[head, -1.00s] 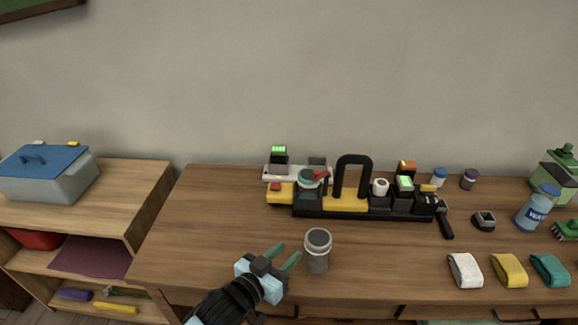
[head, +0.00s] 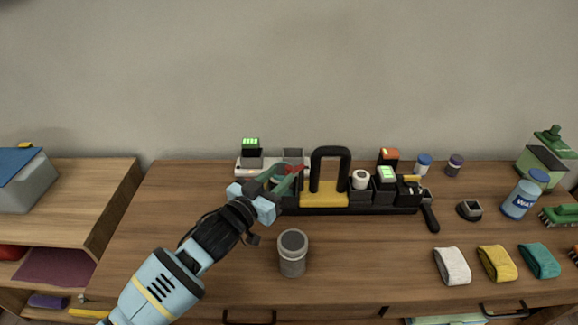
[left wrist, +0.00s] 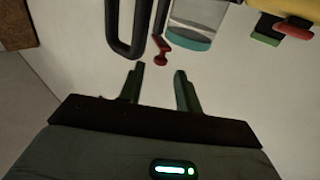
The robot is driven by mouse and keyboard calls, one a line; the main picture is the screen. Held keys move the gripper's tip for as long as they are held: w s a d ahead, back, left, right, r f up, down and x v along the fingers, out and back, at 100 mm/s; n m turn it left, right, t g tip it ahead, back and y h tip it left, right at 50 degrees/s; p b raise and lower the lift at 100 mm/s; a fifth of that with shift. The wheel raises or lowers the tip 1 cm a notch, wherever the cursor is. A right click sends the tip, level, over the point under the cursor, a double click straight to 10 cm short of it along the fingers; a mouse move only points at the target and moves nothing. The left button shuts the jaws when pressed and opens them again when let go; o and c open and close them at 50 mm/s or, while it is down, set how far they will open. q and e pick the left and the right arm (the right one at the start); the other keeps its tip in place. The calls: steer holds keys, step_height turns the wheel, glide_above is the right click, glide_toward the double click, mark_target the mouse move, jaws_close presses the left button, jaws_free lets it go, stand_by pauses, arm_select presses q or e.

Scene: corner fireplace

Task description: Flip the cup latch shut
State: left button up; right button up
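The cup (head: 277,188) has a teal band and stands at the left end of the black caddy, partly hidden behind my left gripper (head: 288,171). Its red latch (head: 296,168) shows just beyond the fingertips. In the left wrist view the cup (left wrist: 192,30) is clear-walled with a teal rim, and the red latch (left wrist: 161,52) sticks out beside it. There the left gripper (left wrist: 160,70) is open and empty, its two green fingers apart, with the latch ahead of the gap. I cannot tell whether a finger touches it. My right gripper is not in view.
The black caddy (head: 385,210) has a tall black handle (head: 331,151) right of the cup. A grey canister (head: 293,254) stands in front. Folded cloths, including a yellow one (head: 497,263), and a blue bottle (head: 522,197) are at right. The front left tabletop is clear.

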mark_target(287, 168)
arm_select(q)
steer(key=shift+x, duration=2.6)
jaws_close()
